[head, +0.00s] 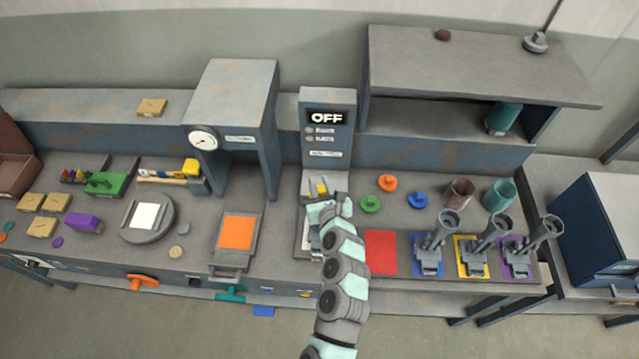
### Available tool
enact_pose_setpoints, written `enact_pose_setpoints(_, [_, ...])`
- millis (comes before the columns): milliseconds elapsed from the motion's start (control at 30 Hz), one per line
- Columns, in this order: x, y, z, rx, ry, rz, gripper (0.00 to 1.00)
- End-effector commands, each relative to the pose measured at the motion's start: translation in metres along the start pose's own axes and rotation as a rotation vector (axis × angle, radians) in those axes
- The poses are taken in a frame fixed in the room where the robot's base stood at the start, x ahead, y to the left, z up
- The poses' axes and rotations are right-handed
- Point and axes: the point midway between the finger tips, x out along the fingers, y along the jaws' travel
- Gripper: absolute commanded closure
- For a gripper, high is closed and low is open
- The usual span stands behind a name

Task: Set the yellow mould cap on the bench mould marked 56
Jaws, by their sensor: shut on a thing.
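My gripper (319,192) is in front of the grey unit with the OFF display, at the end of my arm reaching in from the bottom. Its jaws are shut on a small yellow thing (320,187), which looks like the yellow mould cap; the gripper hides part of it. Knobbed caps in orange (387,183), green (371,203) and blue (418,199) lie on the bench to the right. Grey funnel-topped pieces stand on blue (428,268), yellow (470,270) and purple (515,268) mats. I cannot read the number 56 anywhere.
The OFF unit (328,155) stands behind my gripper. A red mat (381,252) lies bare to its right. Brown (458,192) and teal (498,195) cups stand behind the funnel-topped pieces. An orange-topped plate (237,232) and a grey press (232,95) are to the left.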

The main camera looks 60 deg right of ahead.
Motion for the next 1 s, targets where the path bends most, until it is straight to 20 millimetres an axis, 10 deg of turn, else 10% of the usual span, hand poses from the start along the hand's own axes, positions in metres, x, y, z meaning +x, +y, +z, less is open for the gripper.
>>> enact_pose_setpoints(33, [0.001,0.000,-0.002,0.000,0.000,0.000,1.00])
enact_pose_setpoints(67, [0.000,0.000,-0.001,0.000,0.000,0.000,0.73])
enact_pose_setpoints(133, [0.000,0.000,-0.001,0.000,0.000,0.000,0.67])
enact_pose_setpoints(1000, [-0.046,0.000,0.001,0.000,-0.001,0.000,0.66])
